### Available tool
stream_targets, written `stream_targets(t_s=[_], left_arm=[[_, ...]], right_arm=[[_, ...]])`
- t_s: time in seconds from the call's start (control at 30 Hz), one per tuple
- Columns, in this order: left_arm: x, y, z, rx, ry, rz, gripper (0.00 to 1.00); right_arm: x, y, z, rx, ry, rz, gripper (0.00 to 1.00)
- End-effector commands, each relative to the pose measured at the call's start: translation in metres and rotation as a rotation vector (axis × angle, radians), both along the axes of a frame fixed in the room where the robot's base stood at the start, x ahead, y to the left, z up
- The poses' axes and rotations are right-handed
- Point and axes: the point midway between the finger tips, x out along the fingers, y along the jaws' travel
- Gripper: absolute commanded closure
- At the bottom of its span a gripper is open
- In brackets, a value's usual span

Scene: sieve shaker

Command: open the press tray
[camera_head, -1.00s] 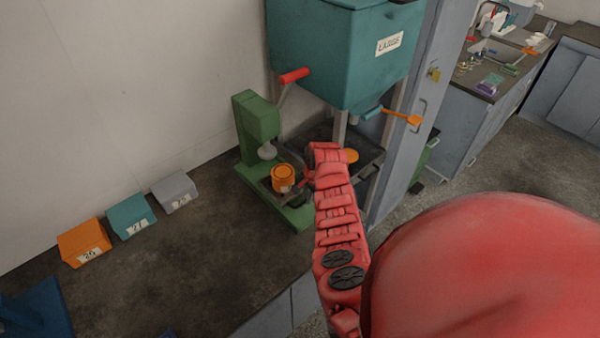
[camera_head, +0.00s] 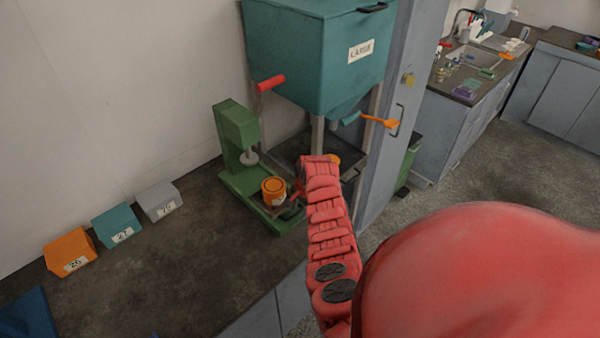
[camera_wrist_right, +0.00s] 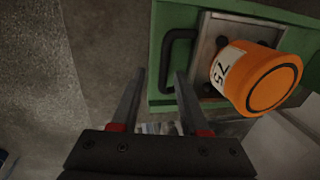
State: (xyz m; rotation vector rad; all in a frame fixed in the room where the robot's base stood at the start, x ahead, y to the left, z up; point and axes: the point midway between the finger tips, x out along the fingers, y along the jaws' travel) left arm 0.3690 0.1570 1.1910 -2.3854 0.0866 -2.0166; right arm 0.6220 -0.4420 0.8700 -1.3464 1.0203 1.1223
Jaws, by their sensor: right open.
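The green press (camera_head: 232,135) stands on the counter against the wall. Its tray, a grey metal plate (camera_wrist_right: 205,42) with a black handle (camera_wrist_right: 167,62), shows in the right wrist view. An orange container (camera_head: 273,189) with a number label sits on the tray; it fills the right side of the right wrist view (camera_wrist_right: 262,80). My right gripper (camera_wrist_right: 160,75) is open and empty, its fingertips just short of the handle, with the handle's bar ahead between them. In the head view it is mostly hidden behind my red right arm beside the press. My left gripper is not in view.
A teal hopper marked LARGE (camera_head: 310,60) hangs over the press's right side, with a red handle (camera_head: 271,83) and an orange lever (camera_head: 380,121). Orange (camera_head: 70,250), teal (camera_head: 118,225) and grey (camera_head: 158,202) numbered boxes stand left. The counter between is clear.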

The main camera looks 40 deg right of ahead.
Motion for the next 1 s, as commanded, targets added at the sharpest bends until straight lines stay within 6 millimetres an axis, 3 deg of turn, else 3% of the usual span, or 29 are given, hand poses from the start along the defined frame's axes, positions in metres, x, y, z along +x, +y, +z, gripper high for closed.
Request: stream_targets(t_s=[0.17, 0.37, 0.67, 0.8, 1.0], left_arm=[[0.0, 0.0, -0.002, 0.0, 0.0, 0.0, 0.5], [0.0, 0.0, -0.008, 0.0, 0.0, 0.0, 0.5], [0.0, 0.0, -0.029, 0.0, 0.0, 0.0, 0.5], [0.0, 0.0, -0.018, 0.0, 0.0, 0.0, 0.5], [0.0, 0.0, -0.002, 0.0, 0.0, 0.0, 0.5]], right_arm=[[-0.001, -0.001, 0.004, 0.0, -0.001, -0.001, 0.55], [-0.004, -0.001, 0.024, -0.003, -0.005, -0.001, 0.55], [-0.015, -0.004, 0.082, -0.006, -0.009, -0.001, 0.55], [-0.023, -0.002, 0.124, -0.005, -0.001, 0.002, 0.55], [-0.03, -0.002, 0.152, -0.002, 0.003, 0.0, 0.55]])
